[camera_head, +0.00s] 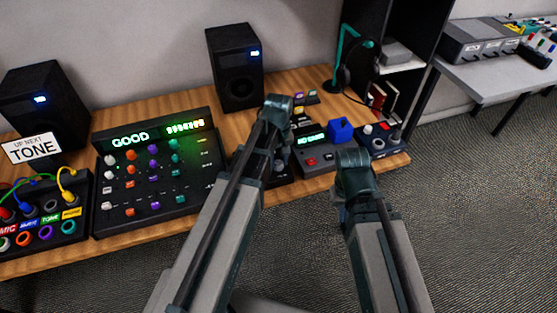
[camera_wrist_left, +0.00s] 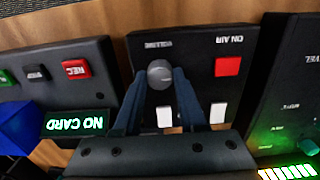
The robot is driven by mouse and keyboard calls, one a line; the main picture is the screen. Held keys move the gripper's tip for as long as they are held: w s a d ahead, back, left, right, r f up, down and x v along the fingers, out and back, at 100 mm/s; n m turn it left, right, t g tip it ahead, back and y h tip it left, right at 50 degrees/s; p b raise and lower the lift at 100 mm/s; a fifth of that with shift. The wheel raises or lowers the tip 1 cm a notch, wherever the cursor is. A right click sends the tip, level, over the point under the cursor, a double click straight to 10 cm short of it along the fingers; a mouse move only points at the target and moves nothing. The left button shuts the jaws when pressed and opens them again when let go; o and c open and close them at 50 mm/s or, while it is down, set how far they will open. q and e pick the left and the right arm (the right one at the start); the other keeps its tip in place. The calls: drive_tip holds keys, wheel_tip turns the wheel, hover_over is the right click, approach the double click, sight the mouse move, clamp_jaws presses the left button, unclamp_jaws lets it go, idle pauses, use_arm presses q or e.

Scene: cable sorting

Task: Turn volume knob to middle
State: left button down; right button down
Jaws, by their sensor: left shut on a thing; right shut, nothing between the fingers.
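The volume knob (camera_wrist_left: 160,73) is a round grey knob under the label VOLUME on a dark panel (camera_wrist_left: 198,55), seen in the left wrist view. My left gripper (camera_wrist_left: 161,78) is shut on the knob, one finger on each side. A pale mark shows near the knob's edge, but its exact setting is hard to read. In the head view my left arm covers most of this panel and the knob. My right gripper (camera_head: 342,212) hangs by the table's front edge, apart from the panel. It is shut and empty, its fingertips mostly hidden by its own arm.
A red ON AIR button (camera_wrist_left: 228,66) and white buttons (camera_wrist_left: 218,112) sit close to the knob. The NO CARD recorder (camera_head: 318,161) with a blue block (camera_head: 340,130) stands right of it. The large mixer (camera_head: 152,208) reads GOOD. Speakers (camera_head: 238,90) stand behind.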

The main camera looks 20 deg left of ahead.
use_arm(q)
drive_tip(key=shift+m, duration=0.3)
drive_tip(key=m, duration=0.3)
drive_tip(key=shift+m, duration=0.4)
drive_tip(key=m, duration=0.4)
drive_tip(key=shift+m, duration=0.3)
drive_tip(key=m, duration=0.4)
drive_tip(key=shift+m, duration=2.3)
drive_tip(key=shift+c, duration=2.4)
unclamp_jaws()
